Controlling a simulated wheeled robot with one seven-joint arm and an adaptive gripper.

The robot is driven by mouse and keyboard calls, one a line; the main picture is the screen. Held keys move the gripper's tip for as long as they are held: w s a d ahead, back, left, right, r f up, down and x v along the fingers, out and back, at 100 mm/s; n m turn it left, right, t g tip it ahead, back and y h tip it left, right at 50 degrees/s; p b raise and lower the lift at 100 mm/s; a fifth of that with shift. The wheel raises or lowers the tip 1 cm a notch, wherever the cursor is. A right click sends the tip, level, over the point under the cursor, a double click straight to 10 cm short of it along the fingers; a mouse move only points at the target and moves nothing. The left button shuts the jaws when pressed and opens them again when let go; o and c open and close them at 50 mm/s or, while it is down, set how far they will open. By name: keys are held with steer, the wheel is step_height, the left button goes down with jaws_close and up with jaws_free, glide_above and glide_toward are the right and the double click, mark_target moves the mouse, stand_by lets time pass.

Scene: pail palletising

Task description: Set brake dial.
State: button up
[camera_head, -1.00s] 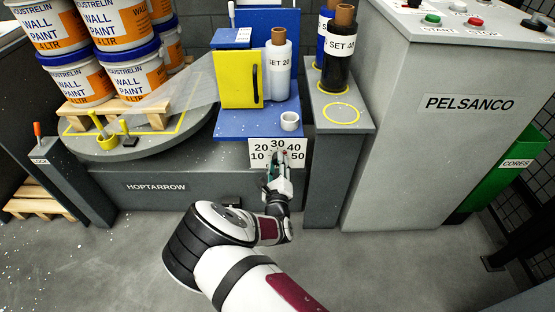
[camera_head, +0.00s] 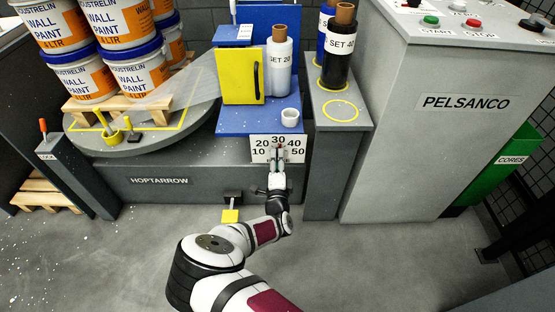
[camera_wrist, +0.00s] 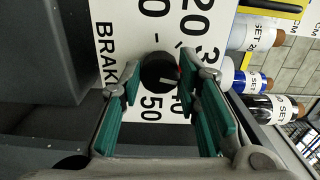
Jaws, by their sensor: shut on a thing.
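In the head view the plate (camera_head: 257,158) shows 10 to 50 under the blue shelf, and my gripper (camera_head: 279,152) covers the dial.
A blue carriage (camera_head: 245,124) holds a clear film roll (camera_head: 279,70), its label seemingly SET 20. A black roll (camera_head: 338,60) labelled SET 40 stands right. Paint pails (camera_head: 138,70) sit on the turntable (camera_head: 150,143). A yellow pedal (camera_head: 230,215) is at floor level.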

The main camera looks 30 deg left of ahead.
steer(key=shift+f+n, duration=0.1)
steer(key=shift+n, duration=1)
steer(key=o, duration=1.1)
steer(key=shift+o, duration=0.2)
step_height(320, 180, up, 10)
steer(key=shift+a+r, duration=0.1)
steer(key=shift+r, duration=0.1)
